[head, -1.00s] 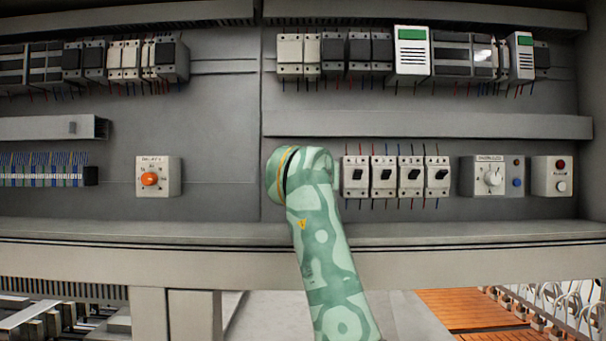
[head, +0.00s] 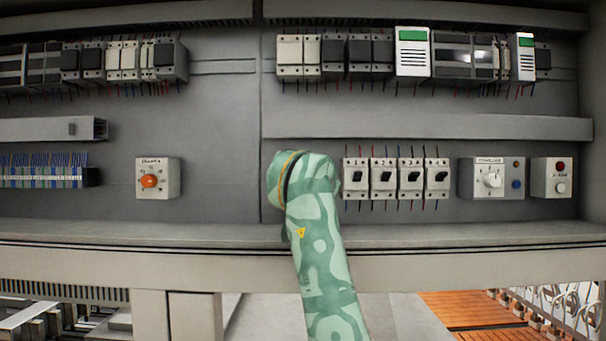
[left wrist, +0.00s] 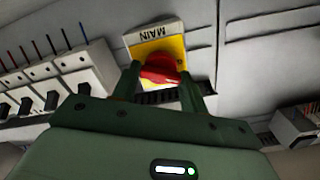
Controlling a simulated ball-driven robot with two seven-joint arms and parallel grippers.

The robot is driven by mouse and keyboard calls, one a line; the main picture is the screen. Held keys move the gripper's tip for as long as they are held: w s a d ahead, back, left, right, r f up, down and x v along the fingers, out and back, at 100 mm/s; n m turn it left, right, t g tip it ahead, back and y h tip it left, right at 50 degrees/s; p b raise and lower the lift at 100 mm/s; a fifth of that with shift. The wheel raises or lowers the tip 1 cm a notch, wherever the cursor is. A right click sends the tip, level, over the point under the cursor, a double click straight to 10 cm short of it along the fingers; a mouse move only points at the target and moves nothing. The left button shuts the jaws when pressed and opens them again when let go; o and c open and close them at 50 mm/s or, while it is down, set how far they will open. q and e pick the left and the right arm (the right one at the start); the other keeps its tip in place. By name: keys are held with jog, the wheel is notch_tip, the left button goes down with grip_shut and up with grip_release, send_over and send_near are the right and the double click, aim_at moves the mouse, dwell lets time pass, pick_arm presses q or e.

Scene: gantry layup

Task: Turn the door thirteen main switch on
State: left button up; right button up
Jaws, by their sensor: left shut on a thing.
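The main switch is a red rotary knob (left wrist: 160,66) on a yellow plate (left wrist: 147,50) under a label reading MAIN, in the left wrist view. My left gripper (left wrist: 161,80) is shut on the red knob, one finger on each side. The fingers hide part of the knob, so I cannot read its position marks. In the head view my green patterned left arm reaches up to the panel and hides both the main switch and the gripper. My right gripper is in no view.
Several breakers with black toggles (head: 410,175) stand close right of my arm. Further right are a white-knob selector box (head: 491,180) and a red and white button box (head: 553,177). An orange selector (head: 148,181) is on the left. A ledge (head: 150,235) runs below.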

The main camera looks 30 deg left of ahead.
pick_arm(q)
jog(key=shift+w+d+f+m+p, duration=0.1)
jog(key=shift+m+p, duration=1.2)
jog(key=shift+m, duration=1.85)
jog(key=shift+f+m+p, duration=0.1)
jog(key=shift+m+p, duration=1.15)
jog(key=shift+m, duration=1.9)
jog(key=shift+f, duration=0.1)
jog(key=o, duration=1)
jog(key=shift+d, duration=0.15)
